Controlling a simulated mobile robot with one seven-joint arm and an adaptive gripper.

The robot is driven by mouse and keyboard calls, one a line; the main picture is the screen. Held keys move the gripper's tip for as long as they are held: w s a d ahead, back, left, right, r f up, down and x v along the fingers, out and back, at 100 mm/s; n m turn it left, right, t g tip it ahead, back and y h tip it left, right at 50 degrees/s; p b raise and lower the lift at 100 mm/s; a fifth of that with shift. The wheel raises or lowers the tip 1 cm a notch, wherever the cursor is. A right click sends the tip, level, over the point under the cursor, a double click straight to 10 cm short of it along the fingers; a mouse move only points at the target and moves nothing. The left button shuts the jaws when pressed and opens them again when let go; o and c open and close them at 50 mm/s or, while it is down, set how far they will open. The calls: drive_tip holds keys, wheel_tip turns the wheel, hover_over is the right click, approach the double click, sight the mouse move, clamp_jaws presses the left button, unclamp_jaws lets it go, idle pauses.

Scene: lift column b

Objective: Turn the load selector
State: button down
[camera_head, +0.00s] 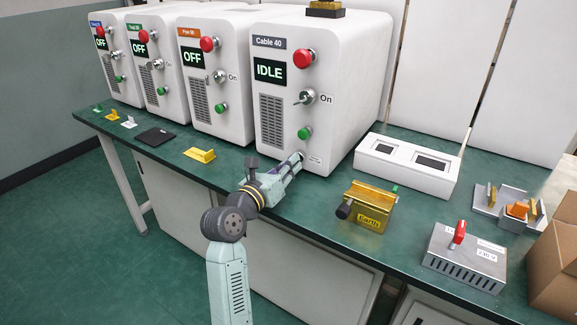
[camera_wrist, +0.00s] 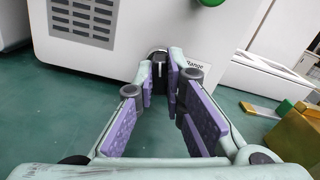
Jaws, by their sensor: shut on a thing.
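The white unit labelled "Cable 40" (camera_head: 335,70) stands on the green bench, its screen reading "IDLE". A small dark knob (camera_wrist: 158,62) with a light line sits low on its front, beside a label (camera_wrist: 194,65) reading "Range". My gripper (camera_head: 300,159) reaches this lower right corner. In the wrist view my gripper (camera_wrist: 160,78) has its purple-padded fingertips closed in on both sides of the knob, shut on it. The fingers hide part of the knob, and its exact setting is hard to read.
Above are a red button (camera_head: 305,58), a silver "On" switch (camera_head: 304,97) and a green button (camera_head: 304,133). To the right stand a brass "Earth" block (camera_head: 372,222), a white two-window box (camera_head: 410,158) and a grey box with a red handle (camera_head: 465,262).

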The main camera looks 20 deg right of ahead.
drive_tip(key=m+b, duration=0.1)
drive_tip(key=m, duration=0.1)
drive_tip(key=m+b, duration=0.1)
drive_tip(key=m, duration=0.1)
drive_tip(key=m+b, duration=0.1)
drive_tip(key=m, duration=0.1)
drive_tip(key=shift+d+f+m+b, duration=0.1)
drive_tip(key=shift+f+m+b, duration=0.2)
drive_tip(key=shift+b, duration=0.1)
drive_tip(key=m+b, duration=0.4)
drive_tip(key=shift+r, duration=0.1)
drive_tip(key=shift+r+m+b, duration=0.1)
drive_tip(key=shift+m+b, duration=0.5)
drive_tip(key=shift+m, duration=0.1)
drive_tip(key=shift+r, duration=0.1)
drive_tip(key=c, duration=1.9)
unclamp_jaws()
drive_tip(key=shift+o, duration=1.2)
drive_tip(key=shift+d, duration=0.1)
